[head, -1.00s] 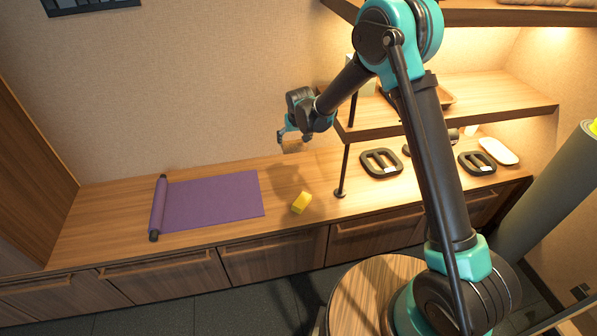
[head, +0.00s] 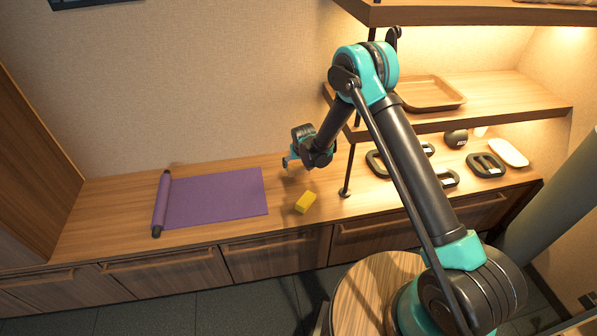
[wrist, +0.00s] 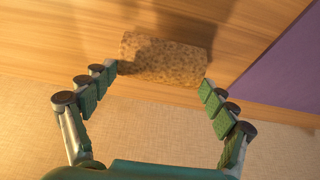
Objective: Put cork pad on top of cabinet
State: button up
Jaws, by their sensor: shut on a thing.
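The cork pad (wrist: 163,60) is a brown, speckled block between my gripper's fingertips in the wrist view. My gripper (wrist: 160,78) is shut on it, with a green-padded finger at each end. In the head view my gripper (head: 290,163) is low over the wooden cabinet top (head: 110,215), behind the yellow block. The pad is hard to make out against the wood there. In the wrist view the wooden surface (wrist: 60,45) lies behind the pad, with a shadow beside it. I cannot tell whether the pad touches it.
A purple mat (head: 215,197) lies partly unrolled left of my gripper. A yellow block (head: 305,202) lies just in front. A black shelf post (head: 348,170) stands to the right, under a shelf with a wooden tray (head: 430,92). Black weights (head: 487,165) lie farther right.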

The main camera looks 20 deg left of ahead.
aim_at(299, 169)
jog(key=shift+f, duration=2)
jog(key=shift+f, duration=0.15)
jog(key=o, duration=1)
jog(key=v, duration=1.2)
jog(key=shift+r, duration=0.2)
